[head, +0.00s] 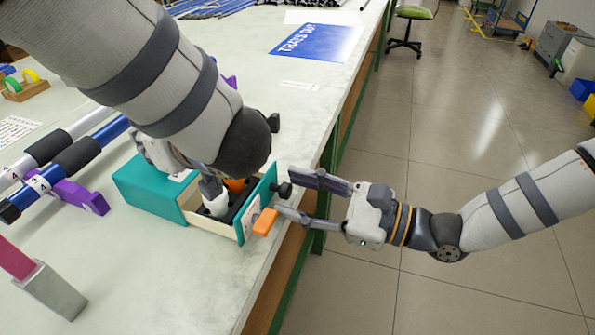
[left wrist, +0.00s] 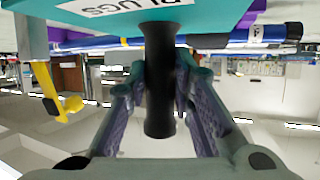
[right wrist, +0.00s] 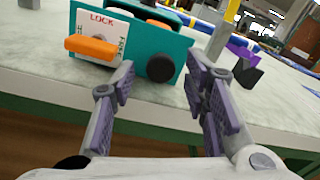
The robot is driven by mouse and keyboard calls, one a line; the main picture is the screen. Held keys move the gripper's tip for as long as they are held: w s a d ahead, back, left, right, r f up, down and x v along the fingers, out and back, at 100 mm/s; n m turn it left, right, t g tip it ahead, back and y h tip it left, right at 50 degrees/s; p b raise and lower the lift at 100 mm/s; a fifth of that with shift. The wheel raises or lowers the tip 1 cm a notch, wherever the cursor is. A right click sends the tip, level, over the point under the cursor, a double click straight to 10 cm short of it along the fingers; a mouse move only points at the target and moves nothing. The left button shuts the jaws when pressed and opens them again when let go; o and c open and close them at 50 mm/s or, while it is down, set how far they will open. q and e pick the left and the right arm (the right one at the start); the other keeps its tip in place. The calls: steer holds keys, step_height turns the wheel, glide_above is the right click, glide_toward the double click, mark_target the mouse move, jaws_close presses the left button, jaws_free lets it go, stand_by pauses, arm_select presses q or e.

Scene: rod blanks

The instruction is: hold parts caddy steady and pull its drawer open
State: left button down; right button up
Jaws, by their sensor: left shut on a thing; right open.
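The teal parts caddy (head: 150,190) stands on the bench with its drawer (head: 247,205) pulled partly out, showing cream walls and a dark insert with white and orange items. The left gripper (left wrist: 158,92) is shut on the black post (left wrist: 159,65) beside the PLUGS label; my left arm hides this grip in the head view. The drawer front carries a black knob (right wrist: 160,67), an orange lever (right wrist: 90,47) lying sideways and a label with LOCK and FREE. My right gripper (head: 284,192) is open, its fingertips either side of the knob, apparently not clamped.
Blue rods with black sleeves (head: 77,155) and a purple holder (head: 78,195) lie left of the caddy. A blue mat (head: 315,42) lies further back. The bench edge is just beyond the drawer front.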

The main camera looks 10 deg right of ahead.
steer(key=v, duration=1.2)
arm_select(q)
steer(key=c, duration=1.3)
jaws_free()
steer(key=shift+d, duration=0.1)
